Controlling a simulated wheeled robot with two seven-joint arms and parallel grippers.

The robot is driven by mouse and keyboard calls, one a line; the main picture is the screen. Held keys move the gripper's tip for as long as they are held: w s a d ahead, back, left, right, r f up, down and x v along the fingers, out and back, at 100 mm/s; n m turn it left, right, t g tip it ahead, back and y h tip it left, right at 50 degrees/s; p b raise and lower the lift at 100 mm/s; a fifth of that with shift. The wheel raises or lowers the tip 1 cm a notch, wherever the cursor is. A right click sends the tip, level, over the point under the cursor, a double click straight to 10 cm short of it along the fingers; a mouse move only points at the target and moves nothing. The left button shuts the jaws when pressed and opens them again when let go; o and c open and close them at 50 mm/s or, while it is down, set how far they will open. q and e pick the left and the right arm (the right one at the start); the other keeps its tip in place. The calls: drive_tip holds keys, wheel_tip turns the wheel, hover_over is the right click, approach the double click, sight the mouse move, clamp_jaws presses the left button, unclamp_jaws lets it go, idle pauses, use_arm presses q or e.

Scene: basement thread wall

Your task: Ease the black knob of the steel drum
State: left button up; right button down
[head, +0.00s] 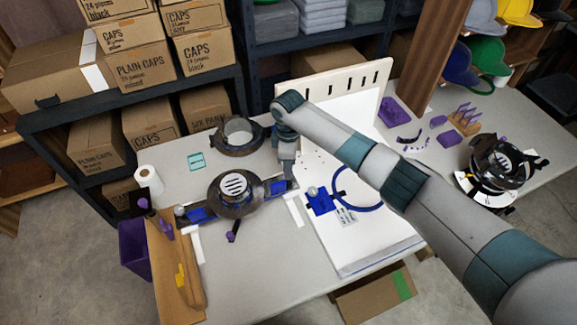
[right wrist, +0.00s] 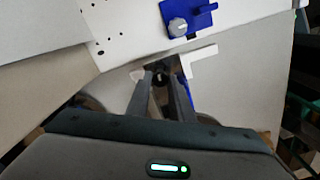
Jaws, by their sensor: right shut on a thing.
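The steel drum (head: 233,207), a dark round metal body with a pale slotted top, sits over a blue-and-dark bar (head: 203,214) on the table. My right gripper (head: 288,178) reaches down at the bar's right end, and hides the knob there in the head view. In the right wrist view, the two fingers of my right gripper (right wrist: 161,88) are shut on the small black knob (right wrist: 160,76), which shows between their tips. A grey knob (head: 180,210) stands at the bar's left end. My left gripper is not in view.
A second dark ring (head: 238,148) lies behind the drum. Right of my gripper is a white board (head: 365,235) with a blue bracket (head: 320,203) and an upright slotted panel (head: 335,87). A paper roll (head: 149,179) and purple bin (head: 134,245) stand left.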

drive_tip(key=shift+r+n, duration=0.1)
drive_tip(key=shift+n, duration=0.5)
drive_tip(key=c, duration=1.6)
unclamp_jaws()
drive_tip(key=shift+o, duration=0.2)
drive_tip(key=shift+m, duration=0.3)
